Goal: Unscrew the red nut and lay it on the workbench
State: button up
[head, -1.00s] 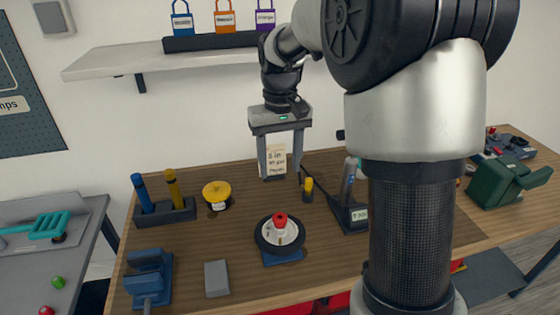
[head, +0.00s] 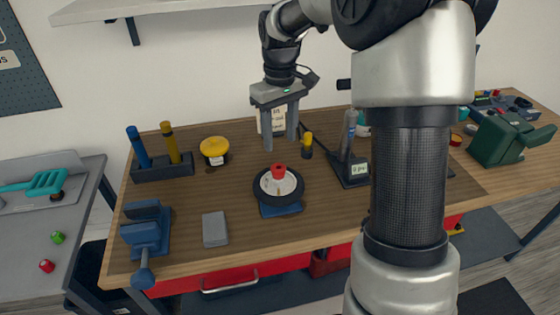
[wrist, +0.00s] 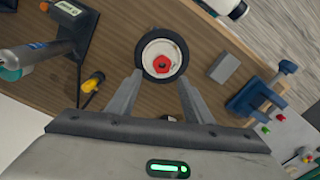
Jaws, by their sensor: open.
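The red nut (head: 279,169) sits on top of the middle of a small wheel (head: 262,197) with a black tyre and pale hub. The wheel lies flat on a blue base (head: 281,210) on the wooden workbench (head: 190,260). My gripper (head: 280,144) is open and empty, pointing down above and a little behind the wheel in the head view. In the wrist view the red nut (wrist: 160,67) shows as a hexagon with a hole, beyond and between my gripper's fingertips (wrist: 161,78). The fingers look apart from the nut.
A grey block (head: 215,229) and blue vise (head: 146,232) stand left of the wheel. A yellow round thing (head: 214,147), a holder with blue and yellow handles (head: 163,170) and a small yellow-topped item (head: 307,146) are behind. A black stand (head: 350,172) is at right. Front bench is clear.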

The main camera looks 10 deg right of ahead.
aim_at(282, 166)
notch_tip(282, 166, down, 9)
jog(key=shift+f, duration=0.1)
dwell(0.4)
jog(key=c, duration=0.9)
jog(key=n+p, duration=0.1)
jog(key=n, duration=0.3)
jog(key=shift+d+r+n+p, duration=0.2)
jog(key=shift+n+p, duration=0.1)
jog(key=shift+p, duration=0.1)
jog(key=o, duration=1.1)
jog(key=shift+w+f, duration=0.1)
jog(key=shift+f, duration=0.05)
jog(key=shift+a, duration=0.1)
